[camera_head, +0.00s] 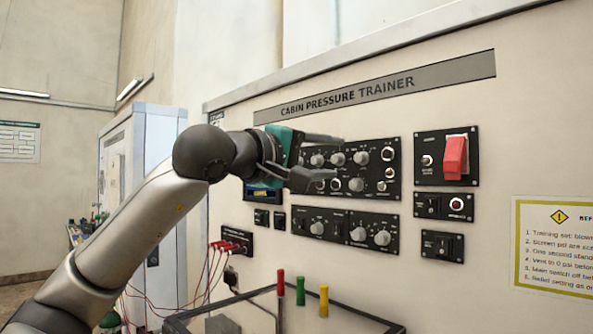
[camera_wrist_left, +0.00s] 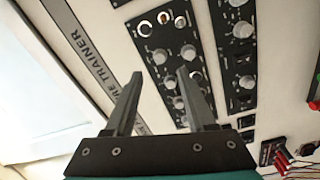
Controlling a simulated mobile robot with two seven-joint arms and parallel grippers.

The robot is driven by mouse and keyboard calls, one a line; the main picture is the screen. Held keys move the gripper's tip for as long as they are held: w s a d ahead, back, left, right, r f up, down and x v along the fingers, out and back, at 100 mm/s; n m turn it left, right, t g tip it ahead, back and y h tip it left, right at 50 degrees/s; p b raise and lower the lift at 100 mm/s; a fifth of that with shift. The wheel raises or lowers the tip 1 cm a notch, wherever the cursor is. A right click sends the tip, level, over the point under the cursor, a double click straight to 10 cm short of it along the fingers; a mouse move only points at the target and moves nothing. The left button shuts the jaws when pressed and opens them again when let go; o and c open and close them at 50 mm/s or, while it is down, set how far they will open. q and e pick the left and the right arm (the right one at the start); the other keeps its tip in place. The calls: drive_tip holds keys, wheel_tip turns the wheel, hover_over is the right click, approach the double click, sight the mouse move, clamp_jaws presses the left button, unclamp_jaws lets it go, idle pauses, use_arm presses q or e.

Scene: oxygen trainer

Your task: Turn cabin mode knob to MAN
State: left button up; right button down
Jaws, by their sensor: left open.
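The trainer wall carries an upper black panel (camera_head: 375,172) with several grey knobs and a lower black panel (camera_head: 340,240) with grey knobs. The labels are too small to read, so I cannot tell which knob is the cabin mode knob or where it points. My left gripper (camera_head: 337,156) is open in front of the upper panel and hides its left part. In the left wrist view, the open left gripper (camera_wrist_left: 160,73) has nothing between its fingers. Beyond them is the upper panel with a knob (camera_wrist_left: 160,56) near the gap; contact is not visible. My right gripper is out of view.
A red guarded switch (camera_head: 455,157) and small switch panels are at the right. Red leads (camera_head: 213,262) hang from a jack panel at lower left. A tray (camera_head: 360,318) with red, green and yellow upright pieces is below. A warning placard (camera_head: 555,245) is at far right.

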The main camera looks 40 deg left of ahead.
use_arm(q)
drive_tip(key=s+b, duration=0.2)
drive_tip(key=s, duration=0.6)
drive_tip(key=shift+a+f, duration=0.15)
drive_tip(key=shift+a, duration=0.2)
